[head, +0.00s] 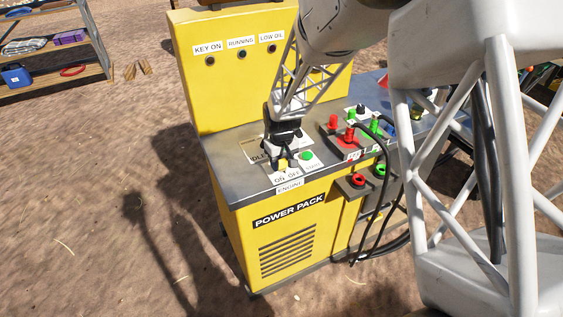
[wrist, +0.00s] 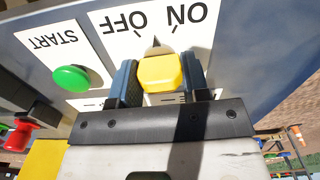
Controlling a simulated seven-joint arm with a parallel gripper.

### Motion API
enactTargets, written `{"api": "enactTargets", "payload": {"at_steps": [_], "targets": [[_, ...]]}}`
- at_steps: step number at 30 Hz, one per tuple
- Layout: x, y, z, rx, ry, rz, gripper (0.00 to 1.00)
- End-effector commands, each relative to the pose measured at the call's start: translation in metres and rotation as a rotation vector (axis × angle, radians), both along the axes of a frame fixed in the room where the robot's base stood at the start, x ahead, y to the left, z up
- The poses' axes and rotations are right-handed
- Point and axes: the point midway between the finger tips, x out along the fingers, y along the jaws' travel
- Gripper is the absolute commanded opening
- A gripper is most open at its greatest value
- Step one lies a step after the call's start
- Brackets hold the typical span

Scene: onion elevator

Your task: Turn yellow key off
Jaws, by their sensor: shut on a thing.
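The yellow key (wrist: 161,73) stands on a white plate labelled ON and OFF on the power pack's top panel. In the wrist view the labels appear upside down, and a small pointer beyond the key lies between the two words. My gripper (wrist: 158,82) is shut on the key, with one blue-grey finger at each side. In the head view my gripper (head: 283,157) comes down from above at the panel's front left, and a bit of the yellow key (head: 283,164) shows below it.
A green START button (wrist: 72,78) is right beside the key; it also shows in the head view (head: 306,156). Red and green connectors (head: 349,135) with black hoses stand to the right. The yellow back panel (head: 225,90) rises behind my gripper.

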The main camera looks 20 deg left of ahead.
Motion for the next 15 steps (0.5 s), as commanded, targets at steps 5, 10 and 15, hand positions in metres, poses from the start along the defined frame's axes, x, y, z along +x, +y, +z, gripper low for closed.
{"api": "enactTargets", "payload": {"at_steps": [5,10,15], "targets": [[0.0000,0.0000,0.0005,0.001,-0.001,0.164,0.19],[0.0003,0.0003,0.0009,0.000,-0.001,0.302,0.19],[0.0001,0.0002,0.0007,0.001,-0.001,0.403,0.19]]}}
